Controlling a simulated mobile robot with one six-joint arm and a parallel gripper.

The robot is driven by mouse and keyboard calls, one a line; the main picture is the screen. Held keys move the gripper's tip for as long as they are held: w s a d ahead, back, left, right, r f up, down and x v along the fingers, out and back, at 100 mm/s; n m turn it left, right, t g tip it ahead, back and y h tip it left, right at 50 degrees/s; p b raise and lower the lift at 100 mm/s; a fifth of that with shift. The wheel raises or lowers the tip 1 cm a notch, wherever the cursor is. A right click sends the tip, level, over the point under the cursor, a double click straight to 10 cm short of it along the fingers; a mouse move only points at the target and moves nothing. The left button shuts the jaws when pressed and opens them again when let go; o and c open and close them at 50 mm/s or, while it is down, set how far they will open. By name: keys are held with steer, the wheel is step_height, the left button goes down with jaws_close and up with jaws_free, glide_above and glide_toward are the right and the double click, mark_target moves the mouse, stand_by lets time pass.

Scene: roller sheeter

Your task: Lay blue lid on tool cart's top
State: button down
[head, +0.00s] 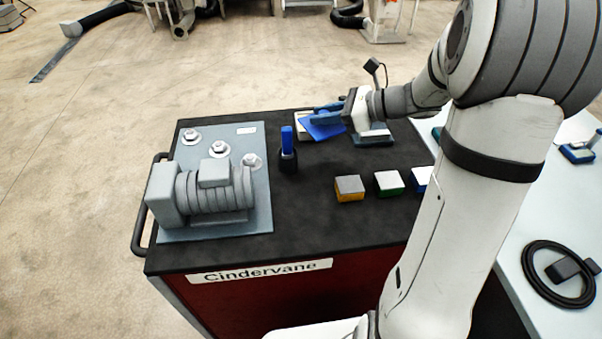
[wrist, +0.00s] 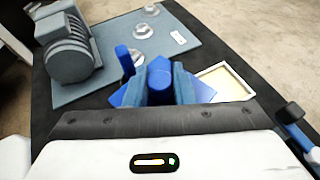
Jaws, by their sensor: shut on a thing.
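The blue lid (head: 322,130) is a flat square plate. My gripper (head: 326,112) is shut on it over the black top of the tool cart (head: 300,215), near the far edge. In the wrist view my gripper (wrist: 160,82) has its blue fingers on either side of a rounded blue part, and corners of the lid (wrist: 204,92) show beside them. An open pale box (wrist: 226,80) is just right of the lid there; in the head view it lies partly behind the lid. I cannot tell whether the lid touches the cart top.
A blue-handled tool (head: 287,140) stands in a black holder close left of the lid. A grey motor (head: 205,190) sits on a plate (head: 258,215) at left. Several small coloured blocks (head: 349,188) stand nearer. The middle front of the cart top is clear.

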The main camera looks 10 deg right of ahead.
glide_above(324, 161)
step_height(324, 161, down, 6)
steer(key=shift+f, duration=0.1)
steer(key=shift+a+f, duration=0.1)
steer(key=shift+f, duration=1.95)
steer(key=shift+b, duration=0.3)
steer(key=shift+f, duration=0.25)
steer(key=c, duration=1.2)
jaws_free()
steer(key=shift+r, duration=0.1)
steer(key=shift+c, duration=0.2)
